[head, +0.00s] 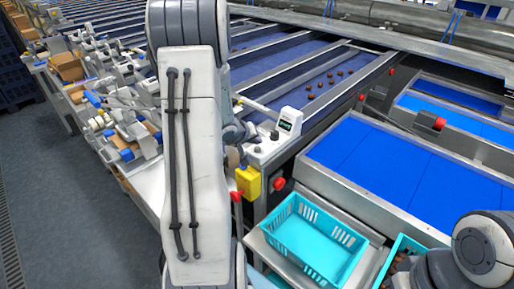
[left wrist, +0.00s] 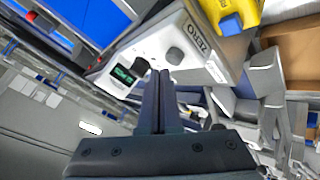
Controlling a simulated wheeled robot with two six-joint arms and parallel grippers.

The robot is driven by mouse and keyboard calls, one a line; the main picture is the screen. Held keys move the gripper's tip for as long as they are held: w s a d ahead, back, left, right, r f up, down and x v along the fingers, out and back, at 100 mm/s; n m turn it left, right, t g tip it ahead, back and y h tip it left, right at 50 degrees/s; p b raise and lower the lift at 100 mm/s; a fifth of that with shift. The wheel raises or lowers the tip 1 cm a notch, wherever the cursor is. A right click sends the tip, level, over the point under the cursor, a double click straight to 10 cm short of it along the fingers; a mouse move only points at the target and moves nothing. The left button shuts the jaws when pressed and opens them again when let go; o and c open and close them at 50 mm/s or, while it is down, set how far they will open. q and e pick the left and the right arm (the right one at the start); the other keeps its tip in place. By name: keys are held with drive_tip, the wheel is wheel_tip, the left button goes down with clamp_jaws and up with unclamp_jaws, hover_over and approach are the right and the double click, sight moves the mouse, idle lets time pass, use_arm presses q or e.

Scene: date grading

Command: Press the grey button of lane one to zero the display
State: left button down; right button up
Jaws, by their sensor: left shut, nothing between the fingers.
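The white control box of the lane carries a small green-lit display (head: 289,120) and stands at the end of the lane, right of my left arm. The display also shows in the left wrist view (left wrist: 124,75), its digits too small to read surely. Two dark grey round knobs sit on the box there, one (left wrist: 174,55) near a printed label that seems to read ZERO, the other (left wrist: 141,66) beside the display. My left gripper (left wrist: 160,74) is shut and empty, its tips close to the knobs; contact cannot be told. In the head view my arm partly hides it.
A yellow box (head: 248,182) with a red button is below the control box. A turquoise crate (head: 312,243) stands in front, right of my arm. Several dates (head: 331,79) lie on the blue lane behind. Blue-lined trays fill the right.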

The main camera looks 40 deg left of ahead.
sight(256, 153)
use_arm(q)
drive_tip(key=shift+f, duration=0.3)
drive_tip(key=shift+f+b, duration=0.3)
drive_tip(key=shift+f, duration=0.2)
idle(0.5)
drive_tip(key=shift+r, duration=0.1)
drive_tip(key=shift+r+p, duration=0.85)
drive_tip(key=shift+p, duration=0.3)
wheel_tip(256, 153, up, 5)
drive_tip(key=p, duration=0.5)
drive_tip(key=shift+p, duration=0.4)
idle(0.3)
